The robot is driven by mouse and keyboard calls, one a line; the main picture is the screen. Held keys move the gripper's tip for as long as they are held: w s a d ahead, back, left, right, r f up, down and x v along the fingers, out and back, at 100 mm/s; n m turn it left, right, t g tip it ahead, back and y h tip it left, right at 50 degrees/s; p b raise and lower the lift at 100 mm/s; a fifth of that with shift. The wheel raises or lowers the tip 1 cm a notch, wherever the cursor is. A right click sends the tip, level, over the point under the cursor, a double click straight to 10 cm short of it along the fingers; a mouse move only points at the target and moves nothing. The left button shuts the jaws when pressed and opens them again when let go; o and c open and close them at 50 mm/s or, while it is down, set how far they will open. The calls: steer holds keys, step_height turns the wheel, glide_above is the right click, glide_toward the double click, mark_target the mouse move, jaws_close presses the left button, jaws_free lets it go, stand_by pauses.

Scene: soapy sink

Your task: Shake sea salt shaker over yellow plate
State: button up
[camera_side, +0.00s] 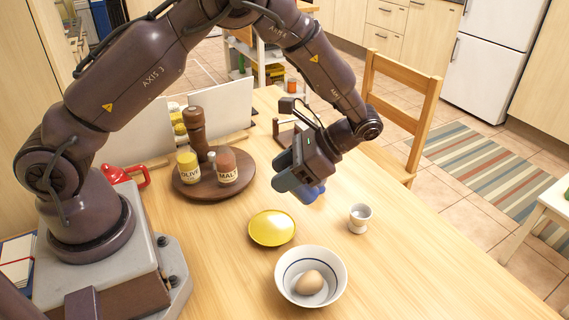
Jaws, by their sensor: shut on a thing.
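The yellow plate (272,229) lies empty on the wooden table, below and left of my gripper (300,188).
A white bowl with a blue line (334,299) holds a brown egg (309,282) in front. An egg cup (360,217) stands right. A round wooden board (190,192) at left bears a yellow olive jar (188,166), a malt jar (226,166) and a pepper mill (196,127).

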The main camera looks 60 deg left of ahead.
steer(key=f+t+h, duration=0.2)
steer(key=t, duration=0.3)
steer(key=shift+s+a+f+h, duration=0.15)
steer(key=shift+s+f+h, duration=0.1)
steer(key=shift+f+h, duration=0.15)
steer(key=f+t+h, duration=0.1)
steer(key=t, duration=0.1)
steer(key=t+h, duration=0.1)
steer(key=t, duration=0.1)
steer(key=f+t+h, duration=0.1)
steer(key=t, duration=0.1)
steer(key=shift+s+a+f, duration=0.25)
steer(key=shift+s+f, duration=0.05)
steer(key=shift+f, duration=0.05)
steer(key=t+h, duration=0.1)
steer(key=f+t+h, duration=0.1)
steer(key=t, duration=0.1)
steer(key=f+t, duration=0.1)
steer(key=shift+s+h, duration=0.3)
steer(key=shift+h, duration=0.1)
steer(key=t+h, duration=0.1)
steer(key=t, duration=0.1)
steer(key=f+t+h, duration=0.1)
steer(key=t, duration=0.1)
steer(key=shift+s+a+f, duration=0.1)
steer(key=shift+a, duration=0.05)
